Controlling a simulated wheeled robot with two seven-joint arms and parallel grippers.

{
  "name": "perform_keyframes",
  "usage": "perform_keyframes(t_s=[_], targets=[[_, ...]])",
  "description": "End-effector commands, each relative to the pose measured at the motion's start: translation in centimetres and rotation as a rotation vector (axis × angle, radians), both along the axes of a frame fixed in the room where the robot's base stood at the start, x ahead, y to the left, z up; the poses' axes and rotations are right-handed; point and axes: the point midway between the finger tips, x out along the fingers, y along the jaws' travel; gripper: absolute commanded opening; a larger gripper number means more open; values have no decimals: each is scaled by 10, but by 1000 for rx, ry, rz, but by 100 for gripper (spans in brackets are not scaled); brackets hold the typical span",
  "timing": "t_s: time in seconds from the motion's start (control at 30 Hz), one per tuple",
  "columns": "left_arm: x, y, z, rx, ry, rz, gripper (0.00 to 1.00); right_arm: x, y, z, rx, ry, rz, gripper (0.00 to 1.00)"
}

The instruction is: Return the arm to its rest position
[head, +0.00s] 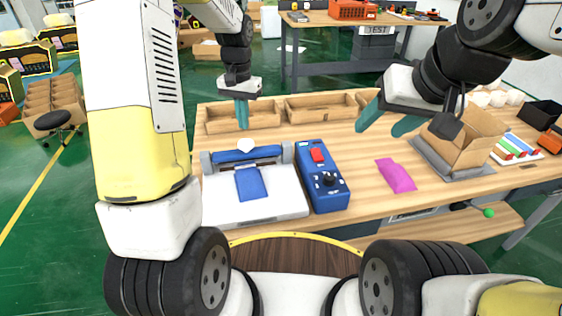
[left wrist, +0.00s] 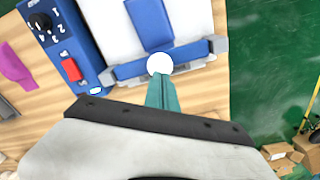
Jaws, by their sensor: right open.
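My left gripper (head: 242,127) points down over the back of the white sealing machine (head: 275,207). Its teal fingers are together with nothing visible between them. In the left wrist view the left fingertips (left wrist: 162,78) lie close to a white round knob (left wrist: 160,63) on the machine's blue bar (left wrist: 128,71). In the head view the knob (head: 245,144) shows just below the tips, with a small gap. My right gripper (head: 382,128) is open and empty, held above the table between the blue control box and the cardboard box.
A blue control box (head: 322,180) with a red switch stands right of the machine. A pink pouch (head: 396,175) lies on the wooden table (head: 350,205). An open cardboard box (head: 455,148) is at right. Wooden trays (head: 245,113) line the back edge.

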Motion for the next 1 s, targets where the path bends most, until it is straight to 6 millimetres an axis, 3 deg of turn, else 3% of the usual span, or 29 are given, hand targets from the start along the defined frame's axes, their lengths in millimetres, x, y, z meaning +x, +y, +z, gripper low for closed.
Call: perform_keyframes(t_s=[0.63, 0.77, 1.0], targets=[[-4, 0, 14, -5, -15, 5, 0, 0, 0, 0, 0, 0, 0, 55], [-24, -1, 46, -26, -71, 26, 0, 0, 0, 0, 0, 0, 0, 55], [-96, -7, 115, -94, -228, 82, 0, 0, 0, 0, 0, 0, 0, 55]])
